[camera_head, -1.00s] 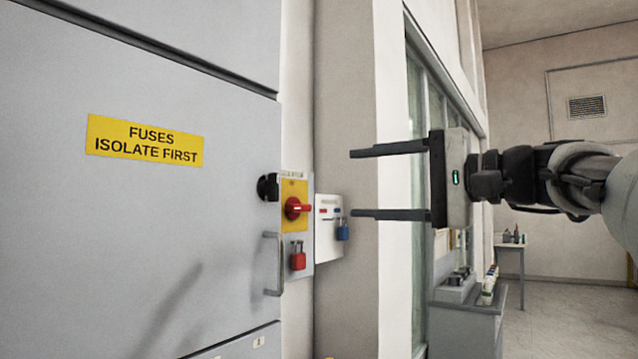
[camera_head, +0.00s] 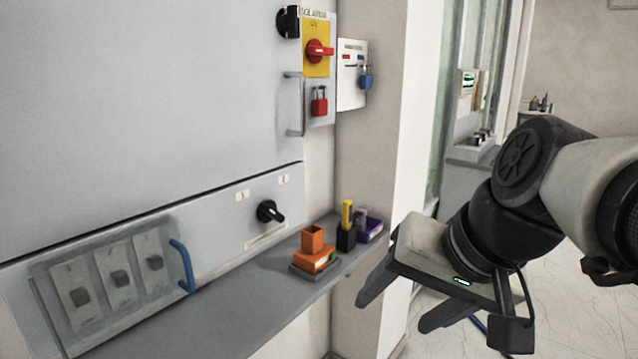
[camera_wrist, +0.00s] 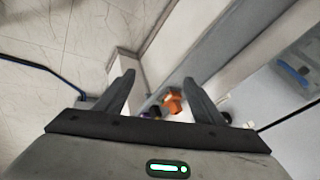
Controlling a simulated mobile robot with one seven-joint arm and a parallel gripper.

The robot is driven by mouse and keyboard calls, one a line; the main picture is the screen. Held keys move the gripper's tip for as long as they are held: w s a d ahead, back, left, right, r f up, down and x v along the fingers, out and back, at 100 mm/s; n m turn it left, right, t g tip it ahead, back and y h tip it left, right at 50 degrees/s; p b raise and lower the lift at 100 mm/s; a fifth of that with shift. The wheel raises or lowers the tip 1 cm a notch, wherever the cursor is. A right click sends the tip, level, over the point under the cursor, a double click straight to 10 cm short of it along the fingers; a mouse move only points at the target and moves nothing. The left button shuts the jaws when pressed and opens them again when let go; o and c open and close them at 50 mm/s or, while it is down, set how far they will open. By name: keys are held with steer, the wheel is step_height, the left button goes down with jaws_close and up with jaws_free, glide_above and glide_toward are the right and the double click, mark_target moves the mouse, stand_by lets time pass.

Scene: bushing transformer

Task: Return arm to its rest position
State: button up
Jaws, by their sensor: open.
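My gripper (camera_head: 408,305) is on the right side of the head view, with its two dark fingers apart and pointing down and to the left. It is empty and sits in free space to the right of the shelf's end. In the wrist view the open fingers (camera_wrist: 162,98) reach up from the bottom, with nothing between them touching. My arm comes in from the right edge.
A grey shelf (camera_head: 245,310) carries an orange block on a grey base (camera_head: 314,262), a black holder (camera_head: 346,238) and a purple tray (camera_head: 370,232). The cabinet has a red rotary switch (camera_head: 318,51), a red padlock (camera_head: 319,103) and a blue handle (camera_head: 183,265).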

steer(key=s+d+f+n+h, duration=0.2)
steer(key=s+d+f+h, duration=0.1)
steer(key=s+f, duration=0.15)
step_height(320, 180, up, 19)
steer(key=n+p, duration=0.1)
steer(key=p, duration=1.9)
steer(key=shift+w+d+p, duration=0.2)
steer(key=shift+d+p, duration=0.05)
steer(key=shift+p, duration=0.1)
